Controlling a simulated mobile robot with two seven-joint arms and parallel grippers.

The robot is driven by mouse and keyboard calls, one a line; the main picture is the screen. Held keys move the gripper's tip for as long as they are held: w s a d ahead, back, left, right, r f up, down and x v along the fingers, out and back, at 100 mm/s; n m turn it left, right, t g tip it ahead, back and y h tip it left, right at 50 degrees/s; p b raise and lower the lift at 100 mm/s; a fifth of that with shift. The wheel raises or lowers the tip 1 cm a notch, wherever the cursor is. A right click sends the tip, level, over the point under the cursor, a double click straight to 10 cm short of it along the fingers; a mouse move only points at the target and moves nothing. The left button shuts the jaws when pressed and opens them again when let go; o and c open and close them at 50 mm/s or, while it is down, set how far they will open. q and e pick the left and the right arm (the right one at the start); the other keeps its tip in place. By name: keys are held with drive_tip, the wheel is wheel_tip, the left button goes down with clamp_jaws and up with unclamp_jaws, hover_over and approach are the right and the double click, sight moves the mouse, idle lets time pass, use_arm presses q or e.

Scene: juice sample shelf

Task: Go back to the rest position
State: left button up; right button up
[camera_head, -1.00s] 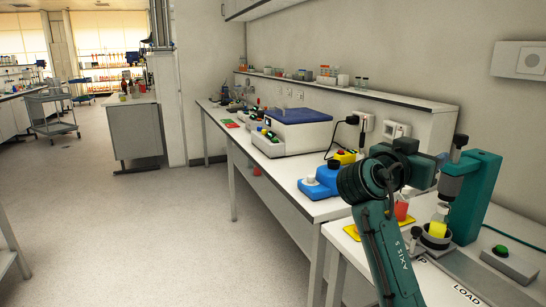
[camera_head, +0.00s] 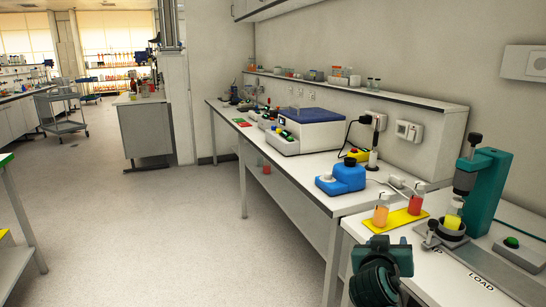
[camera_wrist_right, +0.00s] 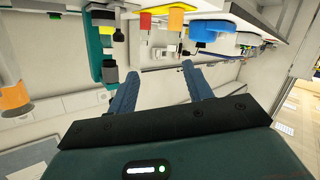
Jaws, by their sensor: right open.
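My right arm shows at the bottom of the head view as a dark green wrist section at the bench's front edge. My right gripper (camera_wrist_right: 160,88) shows in the right wrist view with its two blue fingers apart and nothing between them. An orange-filled bottle (camera_head: 381,211) and a red-filled bottle (camera_head: 416,201) stand upright on a yellow mat (camera_head: 400,218). A yellow-filled bottle (camera_head: 453,219) stands in the holder of the teal press-like device (camera_head: 489,189). My left gripper is not in view.
The near bench carries a grey box with a green button (camera_head: 512,243) and a LOAD label. A blue device (camera_head: 342,178) and a blue-lidded machine (camera_head: 303,130) stand farther along the benches. A trolley (camera_head: 62,111) stands far left. The floor (camera_head: 170,230) is clear.

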drive_tip(key=s+a+f+n+y, duration=0.35)
drive_tip(key=s+f, duration=0.25)
drive_tip(key=f, duration=0.6)
use_arm(q)
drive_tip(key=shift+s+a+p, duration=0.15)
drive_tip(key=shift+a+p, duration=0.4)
drive_tip(key=shift+p, duration=0.35)
use_arm(e)
drive_tip(key=s+a+f+g+y, duration=0.1)
drive_tip(key=s+a+f+y, duration=0.1)
drive_tip(key=s, duration=0.5)
drive_tip(key=s+a+f+n+g+y, duration=0.1)
drive_tip(key=s+a+f+y, duration=0.1)
drive_tip(key=s+f, duration=0.3)
drive_tip(key=s+a+f+n+y, duration=0.1)
drive_tip(key=s+a+f+y, duration=0.2)
drive_tip(key=s, duration=0.7)
drive_tip(key=shift+s+f+g, duration=0.15)
drive_tip(key=shift+f+g, duration=0.25)
drive_tip(key=shift+f, duration=0.3)
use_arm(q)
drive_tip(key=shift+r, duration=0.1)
use_arm(e)
drive_tip(key=shift+y, duration=0.25)
